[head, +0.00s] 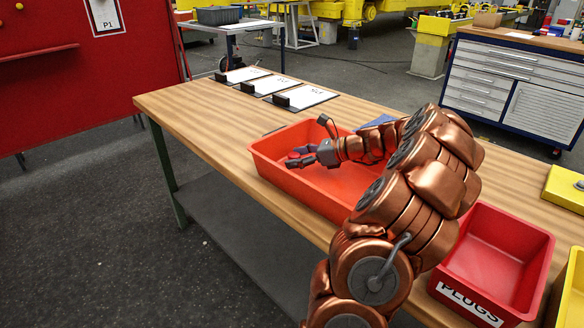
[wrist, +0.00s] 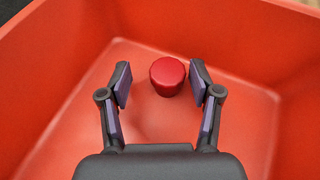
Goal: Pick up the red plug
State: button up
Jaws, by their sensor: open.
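The red plug (wrist: 167,76) lies on the floor of an orange-red bin, in the wrist view. It is a small, round red piece. My gripper (wrist: 160,84) is open, with one finger on each side of the plug in the picture. I see gaps between the plug and both fingers, and I cannot tell the height above it exactly. In the head view my gripper (head: 297,158) reaches down into the orange-red bin (head: 330,202) on the wooden table. The plug is not visible in the head view.
A red bin labelled PLUGS (head: 490,262) stands at the right of the table and looks empty. A yellow bin (head: 572,295) is beside it. Papers with black blocks (head: 268,86) lie at the table's far left. The bin's walls surround my gripper.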

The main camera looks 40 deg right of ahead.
jog(key=shift+b+x, duration=0.3)
jog(key=shift+x, duration=0.6)
jog(key=c, duration=1)
jog(key=shift+o, duration=0.2)
